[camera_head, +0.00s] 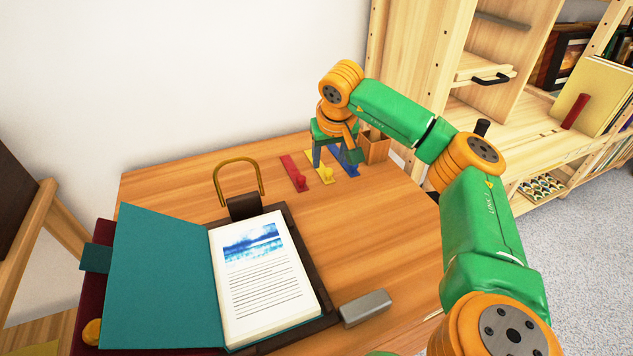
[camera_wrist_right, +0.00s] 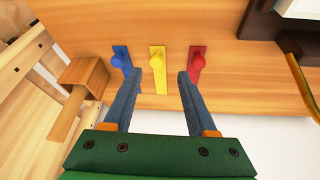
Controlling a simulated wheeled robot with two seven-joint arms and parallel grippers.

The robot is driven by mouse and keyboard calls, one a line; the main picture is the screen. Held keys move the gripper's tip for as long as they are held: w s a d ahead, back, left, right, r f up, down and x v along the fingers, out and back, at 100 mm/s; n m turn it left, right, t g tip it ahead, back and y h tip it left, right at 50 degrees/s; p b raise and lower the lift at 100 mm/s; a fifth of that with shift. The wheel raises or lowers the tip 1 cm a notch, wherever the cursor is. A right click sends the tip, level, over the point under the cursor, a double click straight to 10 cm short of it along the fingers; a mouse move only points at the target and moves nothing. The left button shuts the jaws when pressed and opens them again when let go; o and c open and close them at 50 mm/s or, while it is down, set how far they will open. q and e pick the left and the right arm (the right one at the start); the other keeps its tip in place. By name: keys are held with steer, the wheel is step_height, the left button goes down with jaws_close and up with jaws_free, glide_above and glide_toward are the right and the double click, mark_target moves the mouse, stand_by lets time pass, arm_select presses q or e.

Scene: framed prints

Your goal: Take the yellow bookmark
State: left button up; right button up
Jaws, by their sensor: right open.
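The yellow bookmark (camera_head: 320,171) lies on the wooden table between a red bookmark (camera_head: 294,172) and a blue bookmark (camera_head: 347,163). Each is a flat strip with a raised knob. My right gripper (camera_head: 335,165) is over the bookmarks, fingers pointing down. In the right wrist view the yellow bookmark (camera_wrist_right: 158,66) shows between the two open fingers of the right gripper (camera_wrist_right: 156,74), apart from both. The fingertips there appear close to the blue bookmark (camera_wrist_right: 121,62) and the red bookmark (camera_wrist_right: 196,64); I cannot tell if they touch. My left gripper is out of view.
A wooden box (camera_head: 376,147) stands right of the bookmarks. An open book (camera_head: 262,275) with a teal cover lies on a dark stand at the front, with a brass arch (camera_head: 238,162) behind it. A grey block (camera_head: 365,307) sits beside it. Wooden shelves stand at the right.

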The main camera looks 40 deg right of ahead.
mark_target(330, 173)
steer(key=x, duration=0.7)
steer(key=shift+s+d+f, duration=0.1)
steer(key=shift+d+f, duration=0.15)
steer(key=shift+d, duration=0.1)
steer(key=shift+s, duration=0.1)
jaws_close()
